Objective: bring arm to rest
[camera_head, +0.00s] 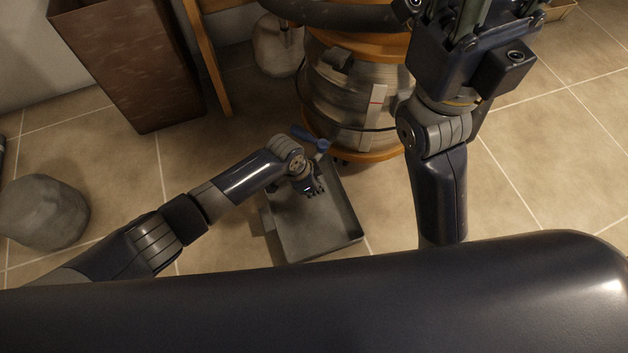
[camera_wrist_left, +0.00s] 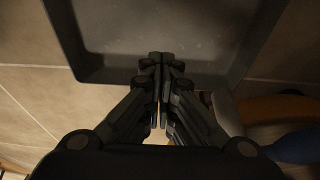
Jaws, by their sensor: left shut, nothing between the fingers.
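My left arm comes in from the left in the head view. Its gripper (camera_head: 314,190) is over a grey tray on the floor and has nothing in it. In the left wrist view the fingers (camera_wrist_left: 161,60) are closed together, with the tray (camera_wrist_left: 200,75) behind them. My right gripper (camera_head: 480,20) is raised at the top right of the head view, and its fingertips are cut off by the frame edge. Whether its fingers are apart cannot be told.
The tray (camera_head: 349,222) stands on the tiled floor. A blue-handled item (camera_head: 311,137) is just beyond the left gripper. A wrapped spool with orange flanges (camera_head: 345,100) stands behind.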

